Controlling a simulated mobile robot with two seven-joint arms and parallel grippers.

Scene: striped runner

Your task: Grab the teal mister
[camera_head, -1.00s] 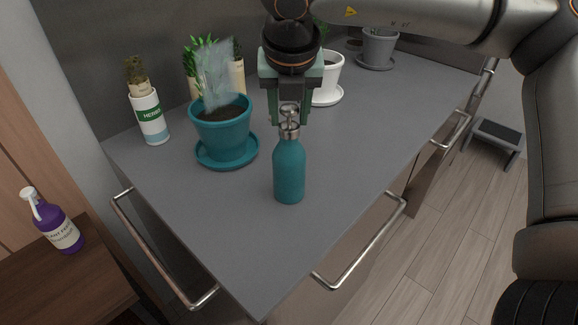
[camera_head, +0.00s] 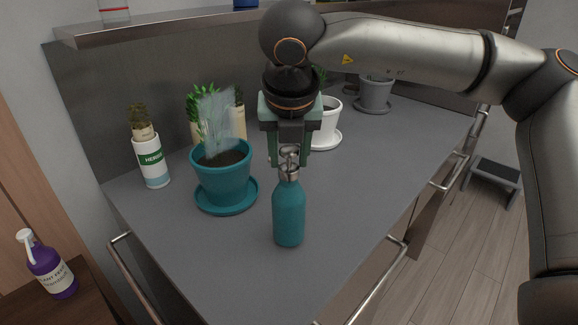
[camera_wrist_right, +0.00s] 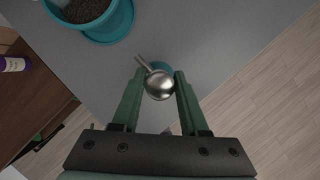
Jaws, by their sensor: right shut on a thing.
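The teal mister (camera_head: 289,213) stands upright on the grey counter, with a silver neck and top. My right gripper (camera_head: 289,162) points down over it, its green fingers shut on the silver top. In the right wrist view, the mister's round silver knob (camera_wrist_right: 158,85) sits between the two fingers, and its nozzle points to the upper left. Most of the teal body is hidden below the knob there. My left gripper is not in view.
A teal pot (camera_head: 222,184) on a saucer stands just left of the mister. A white pot (camera_head: 326,128) and a grey pot (camera_head: 376,95) stand behind. A white herb bottle (camera_head: 151,163) is at the left. A purple spray bottle (camera_head: 49,269) stands on a wooden surface, lower left.

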